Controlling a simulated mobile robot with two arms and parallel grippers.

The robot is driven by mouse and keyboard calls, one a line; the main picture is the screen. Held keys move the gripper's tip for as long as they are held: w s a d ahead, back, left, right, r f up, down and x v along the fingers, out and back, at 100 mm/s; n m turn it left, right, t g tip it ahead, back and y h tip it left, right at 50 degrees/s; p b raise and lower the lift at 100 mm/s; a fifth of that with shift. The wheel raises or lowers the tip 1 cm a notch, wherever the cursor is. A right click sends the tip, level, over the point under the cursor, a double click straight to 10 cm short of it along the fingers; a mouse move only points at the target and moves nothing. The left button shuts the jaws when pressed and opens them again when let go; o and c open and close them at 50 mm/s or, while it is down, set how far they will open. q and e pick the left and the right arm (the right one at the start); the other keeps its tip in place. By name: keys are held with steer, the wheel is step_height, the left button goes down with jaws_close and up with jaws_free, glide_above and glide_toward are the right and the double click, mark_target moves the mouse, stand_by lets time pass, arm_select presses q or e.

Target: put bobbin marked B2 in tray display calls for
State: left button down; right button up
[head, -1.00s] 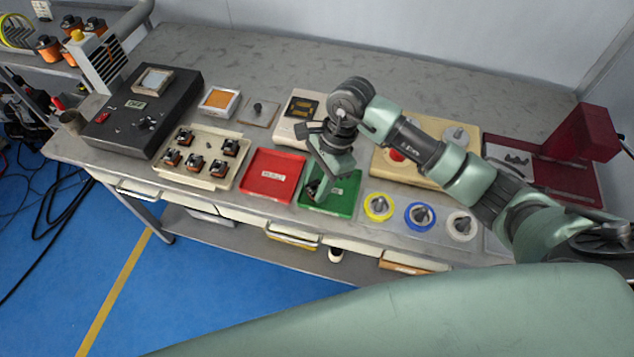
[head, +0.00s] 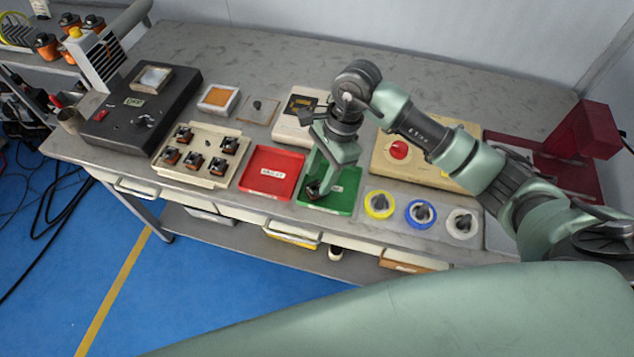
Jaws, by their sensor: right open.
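My right gripper (head: 322,184) is low over the green tray (head: 345,199), with its jaws open. A small dark bobbin (head: 313,190) shows at its fingertips, in the left part of the green tray; any mark on it is unreadable. My left gripper is not in view.
Yellow (head: 379,204), blue (head: 420,214) and white (head: 462,223) spools lie right of the green tray. A beige box with a red button (head: 398,149) stands behind them, under my right arm. A black control box (head: 142,109) is at the left. The back of the table is clear.

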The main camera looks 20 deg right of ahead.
steer(key=b+v, duration=0.1)
steer(key=v, duration=0.7)
steer(key=shift+d+r+b, duration=0.2)
steer(key=shift+r+b, duration=0.2)
